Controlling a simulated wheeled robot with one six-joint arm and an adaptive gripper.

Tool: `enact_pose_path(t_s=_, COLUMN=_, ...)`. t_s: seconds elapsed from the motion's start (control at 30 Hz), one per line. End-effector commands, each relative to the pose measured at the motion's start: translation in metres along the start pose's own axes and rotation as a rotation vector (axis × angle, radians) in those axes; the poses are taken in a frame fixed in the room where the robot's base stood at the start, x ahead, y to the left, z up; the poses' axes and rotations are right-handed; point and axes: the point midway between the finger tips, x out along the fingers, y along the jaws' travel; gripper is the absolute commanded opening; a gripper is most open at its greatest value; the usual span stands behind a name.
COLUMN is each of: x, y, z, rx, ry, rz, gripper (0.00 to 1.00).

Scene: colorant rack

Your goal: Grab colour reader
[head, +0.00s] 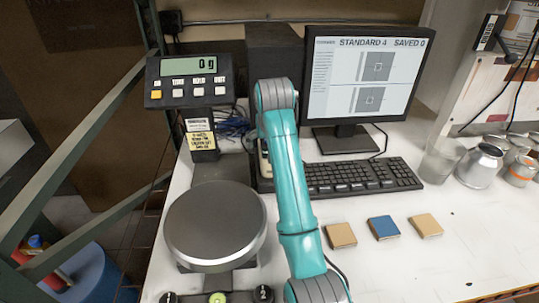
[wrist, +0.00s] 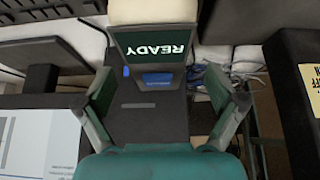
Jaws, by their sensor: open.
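The colour reader (wrist: 150,78) shows in the wrist view as a dark device with a pale top end. Its screen reads READY, upside down in the picture, and a blue button or label sits below the screen. My gripper (wrist: 158,72) is open, with one finger on each side of the reader and visible gaps to both sides. I cannot tell whether the fingers are level with its body in depth. In the head view, my teal arm hides most of the reader, and only a pale edge (head: 264,163) shows beside the arm.
A scale plate (head: 215,225) stands left of my arm, with its display (head: 190,80) reading 0 g. The monitor (head: 363,75) and keyboard (head: 360,176) are to the right. Three sample tiles (head: 384,227) lie in front. Cans and a glass (head: 441,158) stand far right.

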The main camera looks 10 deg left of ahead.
Motion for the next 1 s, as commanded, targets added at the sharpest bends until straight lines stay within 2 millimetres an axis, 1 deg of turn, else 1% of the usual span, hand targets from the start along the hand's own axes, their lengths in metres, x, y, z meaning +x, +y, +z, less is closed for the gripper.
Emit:
enact_pose_path(t_s=0.03, x=0.009, y=0.002, z=0.003, rx=0.000, ry=-0.004, rz=0.001, gripper=0.94)
enact_pose_path(t_s=0.1, x=0.018, y=0.003, z=0.004, rx=0.000, ry=-0.003, rz=0.000, gripper=0.94)
enact_pose_path(t_s=0.2, x=0.031, y=0.003, z=0.004, rx=0.000, ry=-0.003, rz=0.000, gripper=0.94)
enact_pose_path(t_s=0.3, x=0.039, y=0.003, z=0.004, rx=0.000, ry=-0.002, rz=0.000, gripper=0.94)
enact_pose_path(t_s=0.57, x=0.042, y=0.003, z=0.004, rx=0.000, ry=0.000, rz=0.000, gripper=0.94)
enact_pose_path(t_s=0.6, x=0.042, y=0.003, z=0.004, rx=0.000, ry=0.000, rz=0.000, gripper=0.89)
enact_pose_path(t_s=0.67, x=0.042, y=0.003, z=0.004, rx=0.000, ry=0.000, rz=0.000, gripper=0.74)
enact_pose_path(t_s=0.7, x=0.042, y=0.003, z=0.004, rx=0.000, ry=0.000, rz=0.000, gripper=0.64)
enact_pose_path(t_s=0.77, x=0.042, y=0.003, z=0.004, rx=0.000, ry=0.000, rz=0.000, gripper=0.49)
enact_pose_path(t_s=0.8, x=0.042, y=0.003, z=0.004, rx=0.000, ry=0.000, rz=0.000, gripper=0.39)
enact_pose_path(t_s=0.87, x=0.042, y=0.003, z=0.004, rx=0.000, ry=-0.001, rz=0.000, gripper=0.24)
enact_pose_path(t_s=0.9, x=0.042, y=0.003, z=0.004, rx=0.000, ry=-0.001, rz=0.000, gripper=0.14)
enact_pose_path(t_s=0.93, x=0.042, y=0.003, z=0.004, rx=0.000, ry=-0.001, rz=0.000, gripper=0.06)
enact_pose_path(t_s=0.97, x=0.042, y=0.003, z=0.004, rx=0.000, ry=-0.001, rz=0.000, gripper=0.00)
enact_pose_path(t_s=1.0, x=0.041, y=0.003, z=0.003, rx=0.000, ry=0.002, rz=0.000, gripper=0.00)
